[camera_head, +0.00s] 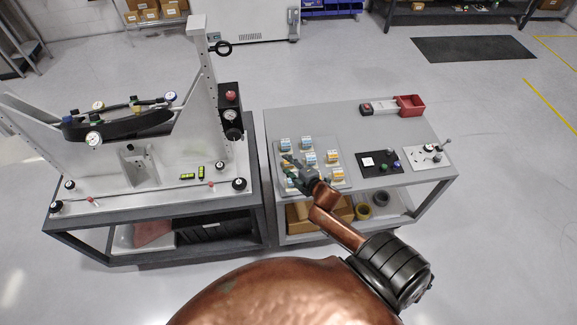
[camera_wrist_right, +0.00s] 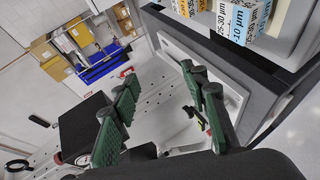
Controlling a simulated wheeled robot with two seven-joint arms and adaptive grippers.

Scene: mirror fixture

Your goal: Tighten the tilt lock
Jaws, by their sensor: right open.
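The mirror fixture (camera_head: 207,95) stands on the left cart, with a dark curved piece (camera_head: 120,124) carrying several round dials in its cradle. A black box (camera_head: 229,112) with a red knob (camera_head: 231,96) and a round dial is on its right upright; the box also shows in the right wrist view (camera_wrist_right: 84,128). A black ring handle (camera_head: 222,48) sticks out near the upright's top. I cannot tell which part is the tilt lock. My right gripper (camera_head: 289,170) is over the right cart; its green fingers (camera_wrist_right: 158,77) are apart and empty. My left gripper is out of view.

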